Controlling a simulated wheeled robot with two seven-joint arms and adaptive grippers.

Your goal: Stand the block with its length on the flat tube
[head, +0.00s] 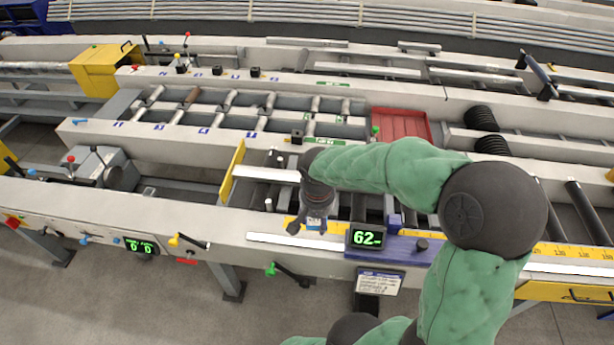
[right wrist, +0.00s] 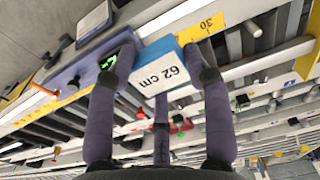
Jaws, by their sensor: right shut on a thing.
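My right gripper (head: 315,218) is over the front beam in the head view, left of the 62 display. In the right wrist view its fingers (right wrist: 160,80) are shut on the block (right wrist: 161,76), which is blue with a white face reading "62 cm". In the head view the block is mostly hidden by the gripper. A pale flat bar (head: 268,174), which looks like the flat tube, lies behind the ruler with its left end near a yellow plate; my arm hides its right part. I cannot tell whether the block touches anything. My left gripper is out of view.
A green-lit display (head: 366,238) sits on a purple-blue carriage (head: 395,249) close right of the gripper. A pale strip (head: 290,243) runs along the front beam beside the yellow ruler (head: 555,252). A red tray (head: 401,125) and rollers lie behind. Small levers stick out in front.

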